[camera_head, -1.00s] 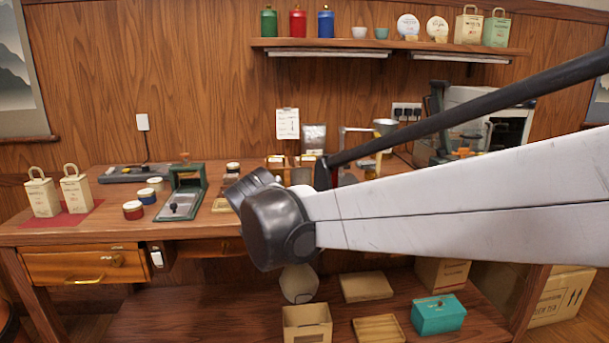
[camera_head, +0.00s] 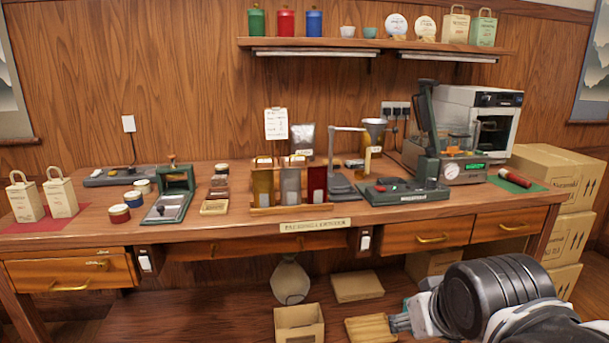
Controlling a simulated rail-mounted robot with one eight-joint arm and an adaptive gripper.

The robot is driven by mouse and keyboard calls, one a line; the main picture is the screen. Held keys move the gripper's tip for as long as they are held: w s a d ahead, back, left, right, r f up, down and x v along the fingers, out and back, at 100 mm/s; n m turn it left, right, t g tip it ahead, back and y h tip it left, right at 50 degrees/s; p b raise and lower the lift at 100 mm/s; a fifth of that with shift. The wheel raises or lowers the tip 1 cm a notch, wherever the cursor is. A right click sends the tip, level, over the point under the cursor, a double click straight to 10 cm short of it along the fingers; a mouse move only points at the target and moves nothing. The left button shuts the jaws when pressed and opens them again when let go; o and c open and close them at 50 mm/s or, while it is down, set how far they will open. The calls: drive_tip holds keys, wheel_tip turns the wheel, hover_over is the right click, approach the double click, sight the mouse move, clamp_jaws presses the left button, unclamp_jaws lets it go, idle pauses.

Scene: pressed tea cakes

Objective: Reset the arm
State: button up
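My arm (camera_head: 500,297) reaches in from the lower right corner of the head view, in front of the lower shelf and below the counter. A small metal end piece (camera_head: 408,319) shows at its left, by a shallow wooden tray (camera_head: 368,329). I cannot make out gripper fingers or anything held. The wooden counter (camera_head: 115,228) stands clear behind the arm, and no part of the arm touches the things on top.
The counter bears a rack of pouches (camera_head: 290,208), a press (camera_head: 172,195), a funnel stand (camera_head: 345,160), a machine (camera_head: 450,165) and paper bags (camera_head: 60,193). An open box (camera_head: 299,325) stands on the lower shelf. Cartons (camera_head: 562,190) stack at the right.

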drive_tip(key=s+d+f+m, duration=0.1)
drive_tip(key=s+d+f, duration=0.15)
drive_tip(key=s, duration=0.25)
wheel_tip(320, 180, up, 12)
drive_tip(key=p, duration=1.2)
drive_tip(key=shift+w+a+r, duration=0.2)
drive_tip(key=shift+w+a, duration=0.05)
drive_tip(key=shift+w, duration=0.05)
